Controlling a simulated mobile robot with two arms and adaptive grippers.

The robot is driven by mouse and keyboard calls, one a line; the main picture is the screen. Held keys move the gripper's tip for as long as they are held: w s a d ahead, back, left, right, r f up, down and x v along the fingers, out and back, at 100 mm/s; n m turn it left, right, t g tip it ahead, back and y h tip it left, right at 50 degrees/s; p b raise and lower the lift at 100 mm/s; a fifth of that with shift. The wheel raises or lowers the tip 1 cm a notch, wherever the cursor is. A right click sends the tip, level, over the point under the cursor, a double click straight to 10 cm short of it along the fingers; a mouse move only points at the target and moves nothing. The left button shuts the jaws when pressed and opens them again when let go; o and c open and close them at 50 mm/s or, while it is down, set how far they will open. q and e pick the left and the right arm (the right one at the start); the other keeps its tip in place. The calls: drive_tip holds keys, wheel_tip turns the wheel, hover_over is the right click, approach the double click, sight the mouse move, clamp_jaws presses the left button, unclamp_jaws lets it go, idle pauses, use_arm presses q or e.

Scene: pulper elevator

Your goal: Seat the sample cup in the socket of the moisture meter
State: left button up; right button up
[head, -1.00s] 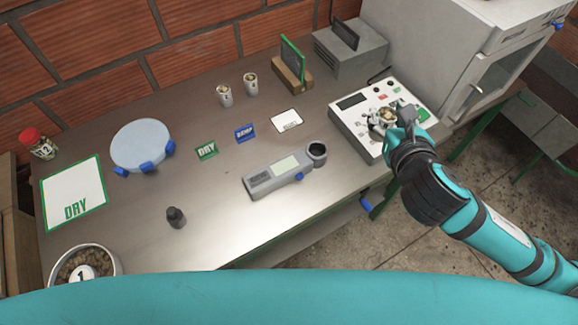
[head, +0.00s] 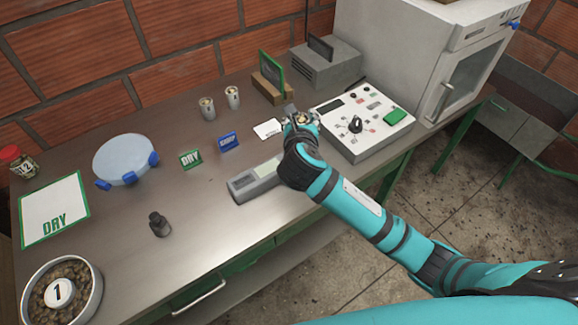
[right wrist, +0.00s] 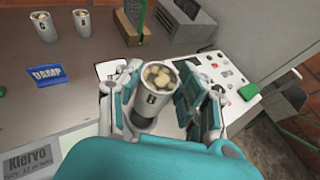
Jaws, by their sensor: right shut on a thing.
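The sample cup (right wrist: 161,78) is a pale cup with a dark letter, filled with light brown pieces. My right gripper (head: 301,119) is shut on it, with a finger on each side in the right wrist view (right wrist: 160,100). The cup looks nearly upright. A grey instrument with a pale screen (head: 256,180), seemingly the moisture meter, lies on the bench; its labelled part shows in the right wrist view (right wrist: 30,163). My gripper and forearm hide its right end, where the ring-shaped socket was visible earlier. I cannot tell the gap between cup and socket. My left gripper is not in view.
A white control box (head: 368,145) with a knob and green pad stands right of the gripper. Two more cups (head: 220,101), a blue DAMP sign (head: 229,142) and a green DRY sign (head: 191,159) are behind. A small black weight (head: 159,224) stands front left.

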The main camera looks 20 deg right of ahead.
drive_tip(key=f, duration=0.5)
drive_tip(key=shift+w+d+f, duration=0.15)
drive_tip(key=shift+w+f, duration=0.2)
drive_tip(key=shift+f, duration=0.3)
drive_tip(key=f, duration=0.1)
drive_tip(key=s+f, duration=0.1)
drive_tip(key=f, duration=0.1)
drive_tip(key=shift+s+f, duration=0.1)
drive_tip(key=shift+f, duration=0.2)
clamp_jaws()
drive_tip(key=o, duration=0.8)
unclamp_jaws()
drive_tip(key=shift+o, duration=1.4)
drive_tip(key=shift+w+f, duration=0.1)
drive_tip(key=shift+w, duration=0.15)
drive_tip(key=shift+o, duration=0.5)
drive_tip(key=shift+w, duration=0.25)
drive_tip(key=shift+s+r, duration=0.35)
drive_tip(key=shift+s, duration=0.05)
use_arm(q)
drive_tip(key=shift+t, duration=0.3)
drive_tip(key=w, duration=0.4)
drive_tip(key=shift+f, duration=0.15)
use_arm(e)
drive_tip(key=v, duration=1.1)
drive_tip(key=shift+a+r, duration=0.2)
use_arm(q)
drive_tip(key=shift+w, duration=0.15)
